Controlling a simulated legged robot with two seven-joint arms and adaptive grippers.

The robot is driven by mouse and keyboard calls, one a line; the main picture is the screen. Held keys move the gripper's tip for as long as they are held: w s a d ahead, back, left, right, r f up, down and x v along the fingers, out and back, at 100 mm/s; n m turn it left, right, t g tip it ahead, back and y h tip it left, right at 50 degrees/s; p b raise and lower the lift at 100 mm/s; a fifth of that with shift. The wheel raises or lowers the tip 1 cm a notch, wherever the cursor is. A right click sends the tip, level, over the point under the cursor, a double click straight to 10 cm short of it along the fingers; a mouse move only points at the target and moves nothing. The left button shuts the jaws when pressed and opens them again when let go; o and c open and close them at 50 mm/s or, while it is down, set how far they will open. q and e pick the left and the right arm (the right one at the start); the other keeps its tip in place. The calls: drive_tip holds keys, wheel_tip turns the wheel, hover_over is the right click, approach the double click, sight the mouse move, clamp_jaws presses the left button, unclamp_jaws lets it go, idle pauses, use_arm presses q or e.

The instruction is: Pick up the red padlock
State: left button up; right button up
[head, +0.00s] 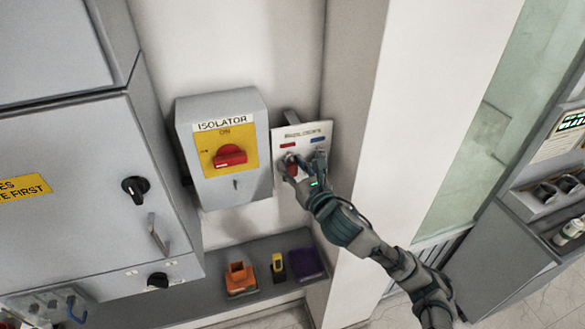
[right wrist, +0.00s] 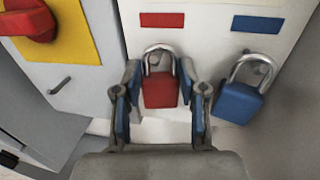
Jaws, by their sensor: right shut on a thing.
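The red padlock (right wrist: 161,90) hangs by its metal shackle on the white lock board (head: 283,133), below a red label. My right gripper (right wrist: 162,103) has its two fingers on either side of the red body and is shut on it. In the head view my right gripper (head: 304,172) is at the lower part of the board and covers much of the padlock, of which a red part shows (head: 292,169). The shackle still appears to be around its peg. My left gripper is not in view.
A blue padlock (right wrist: 238,101) hangs just right of the red one. The isolator box (head: 221,149) with a red knob stands close on the left. Below, a shelf (head: 203,295) holds an orange holder (head: 240,279), a yellow-black device (head: 278,268) and a purple box (head: 307,263).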

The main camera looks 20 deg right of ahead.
drive_tip(key=shift+r, duration=0.15)
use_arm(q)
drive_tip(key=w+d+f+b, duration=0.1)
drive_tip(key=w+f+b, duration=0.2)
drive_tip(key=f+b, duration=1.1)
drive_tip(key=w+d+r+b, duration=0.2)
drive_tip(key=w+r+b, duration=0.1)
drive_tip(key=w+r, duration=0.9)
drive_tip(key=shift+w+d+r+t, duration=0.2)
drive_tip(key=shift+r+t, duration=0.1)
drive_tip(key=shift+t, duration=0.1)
use_arm(e)
drive_tip(key=r+v, duration=0.2)
drive_tip(key=v, duration=1.6)
drive_tip(key=shift+r, duration=0.25)
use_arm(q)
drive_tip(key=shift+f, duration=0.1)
use_arm(e)
drive_tip(key=shift+d, duration=0.1)
